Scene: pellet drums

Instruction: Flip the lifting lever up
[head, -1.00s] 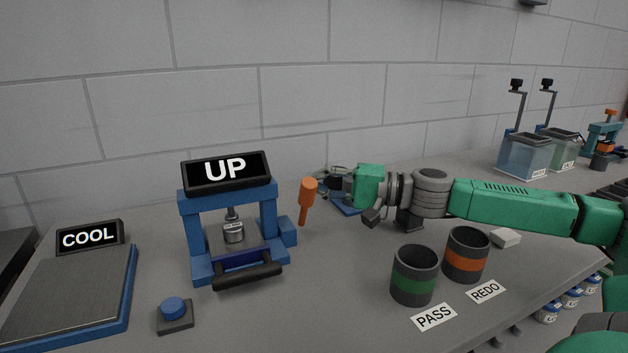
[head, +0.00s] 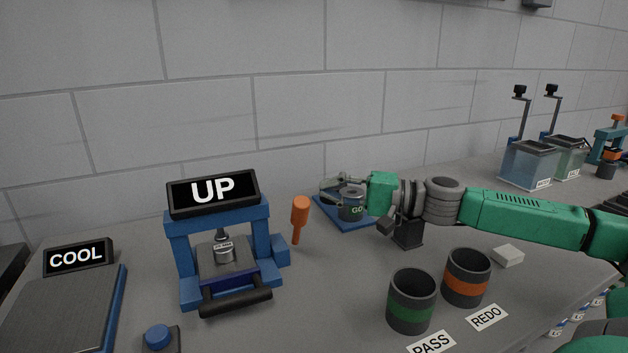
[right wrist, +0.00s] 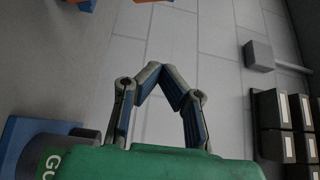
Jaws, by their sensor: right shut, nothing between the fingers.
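The blue press (head: 270,246) stands on the bench at left of centre, with an "UP" sign (head: 213,190) on top. An orange lever (head: 300,211) is at its right side, thick end up and thin end down, nearly upright. How it joins the press is not clear. My right gripper (head: 328,184) is to the right of and beyond the lever, apart from it. In the right wrist view its fingertips (right wrist: 166,76) meet with nothing between them. An orange piece, possibly the lever, is cut off at that view's top edge. My left gripper is not in view.
A dark cup marked "GO" (head: 351,209) stands on a blue pad (head: 345,224) beneath my right gripper. PASS (head: 411,307) and REDO (head: 467,283) cups stand at front right. A COOL plate (head: 65,305) and blue button (head: 158,336) are at left. Bench between lever and cups is clear.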

